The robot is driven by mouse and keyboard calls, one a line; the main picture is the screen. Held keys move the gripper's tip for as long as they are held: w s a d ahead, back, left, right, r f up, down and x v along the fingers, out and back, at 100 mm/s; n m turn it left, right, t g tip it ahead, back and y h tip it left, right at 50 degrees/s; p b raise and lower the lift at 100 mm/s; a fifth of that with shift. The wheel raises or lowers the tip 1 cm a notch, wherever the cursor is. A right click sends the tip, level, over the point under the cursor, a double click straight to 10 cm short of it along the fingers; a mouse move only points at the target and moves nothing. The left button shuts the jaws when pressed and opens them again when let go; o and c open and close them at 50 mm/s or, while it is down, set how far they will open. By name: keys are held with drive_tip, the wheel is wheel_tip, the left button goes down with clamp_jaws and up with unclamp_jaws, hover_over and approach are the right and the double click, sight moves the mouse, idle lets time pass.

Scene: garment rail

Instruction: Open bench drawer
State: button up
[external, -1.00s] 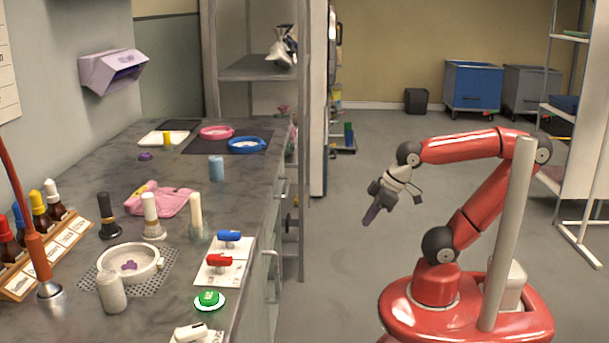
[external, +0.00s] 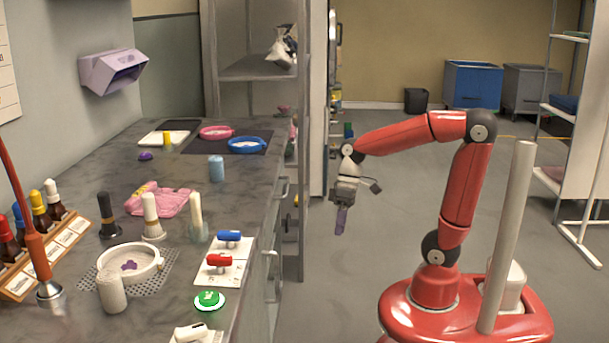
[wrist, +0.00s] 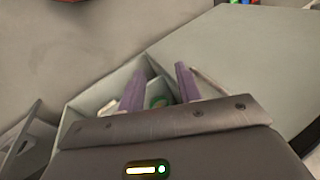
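The bench (external: 255,180) runs along the left in the external view. Its front is seen edge-on, with bar handles (external: 283,188) standing out from it, so how far any drawer is open is unclear there. My gripper (external: 340,222) hangs fingers down to the right of the bench front, apart from it in the picture. In the wrist view, my gripper's two purple fingers (wrist: 160,88) are apart with nothing held between them. Beyond them shows an open-topped pale compartment (wrist: 88,97) with a green item (wrist: 159,90) inside; I cannot tell whether it is the bench drawer.
The bench top holds a white dish (external: 128,265), red and blue switches (external: 220,260), a green button (external: 209,301) and several bottles. A clothes rail stands at the right, bins (external: 472,85) at the back. Floor between my base and the bench is clear.

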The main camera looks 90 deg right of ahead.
drive_tip(key=w+d+f+m+y, duration=0.1)
drive_tip(key=w+d+y, duration=0.3)
drive_tip(key=w, duration=0.2)
drive_tip(key=m+t+y+b, duration=0.1)
drive_tip(key=m+t+y, duration=0.4)
drive_tip(key=t, duration=0.7)
approach(287, 185)
drive_tip(key=x, duration=0.3)
drive_tip(key=shift+n+y, duration=0.3)
drive_tip(key=shift+n, duration=0.1)
drive_tip(key=x, duration=0.4)
drive_tip(key=f+x, duration=0.1)
drive_tip(key=x, duration=0.2)
clamp_jaws()
